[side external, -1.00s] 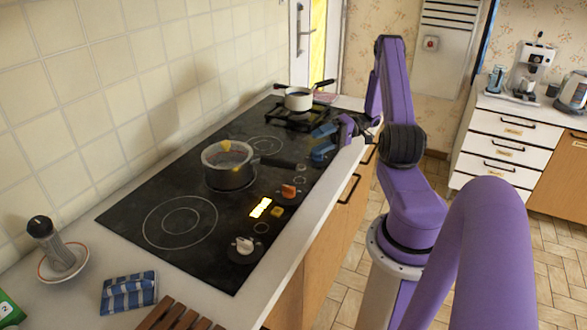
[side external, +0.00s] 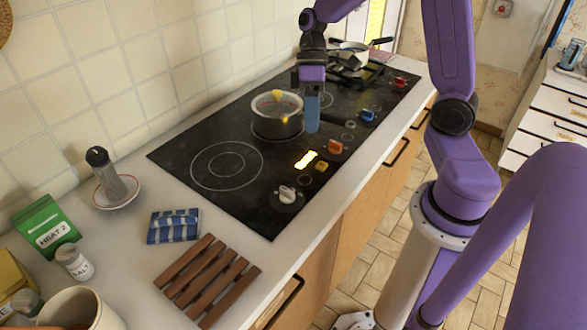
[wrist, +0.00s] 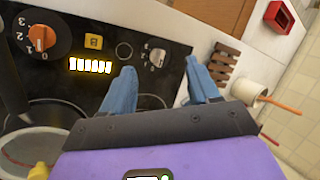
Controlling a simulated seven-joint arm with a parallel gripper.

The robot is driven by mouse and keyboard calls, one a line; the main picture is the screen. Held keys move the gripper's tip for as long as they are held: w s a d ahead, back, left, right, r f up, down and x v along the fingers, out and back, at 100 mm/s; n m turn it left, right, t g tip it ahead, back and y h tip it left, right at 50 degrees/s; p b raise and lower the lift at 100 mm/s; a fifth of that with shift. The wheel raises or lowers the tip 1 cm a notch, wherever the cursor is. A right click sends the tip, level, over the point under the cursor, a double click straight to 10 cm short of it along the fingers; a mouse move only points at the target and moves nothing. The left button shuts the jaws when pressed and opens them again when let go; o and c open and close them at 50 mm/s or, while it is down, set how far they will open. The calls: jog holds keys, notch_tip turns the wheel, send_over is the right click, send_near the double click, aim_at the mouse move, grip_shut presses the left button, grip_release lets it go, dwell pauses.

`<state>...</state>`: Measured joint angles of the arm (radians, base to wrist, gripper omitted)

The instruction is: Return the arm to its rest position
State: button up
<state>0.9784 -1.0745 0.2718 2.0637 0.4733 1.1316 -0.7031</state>
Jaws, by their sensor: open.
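My gripper (side external: 312,115) points down above the black cooktop (side external: 225,200), beside the handle side of a steel pot (side external: 277,124). Its blue fingers hold nothing. In the wrist view my gripper (wrist: 163,72) has its two blue fingers spread apart, with the cooktop edge and white counter beyond them. In the side view the gripper overlaps the pot's right side, and I cannot tell the exact gap. Part of the pot also shows at the lower left of the wrist view (wrist: 28,150).
A white pan (side external: 352,54) stands on the far burner. Coloured knobs (side external: 335,146) line the cooktop's right edge. A striped cloth (side external: 173,226), a wooden slatted trivet (side external: 207,280), a pepper mill (side external: 110,176), a salt shaker (side external: 74,262) and a green box (side external: 46,226) are on the near counter.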

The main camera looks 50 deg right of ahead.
jog(key=s+a+r+n+t+h, duration=0.1)
jog(key=s+a+n+h, duration=0.1)
jog(key=s, duration=0.6)
jog(key=s+a+r+n+t+h, duration=0.1)
jog(key=s+a+n+t+h, duration=0.1)
jog(key=s, duration=0.6)
jog(key=shift+s+a+n+t, duration=0.35)
jog(key=shift+a+n, duration=0.5)
jog(key=shift+n, duration=0.45)
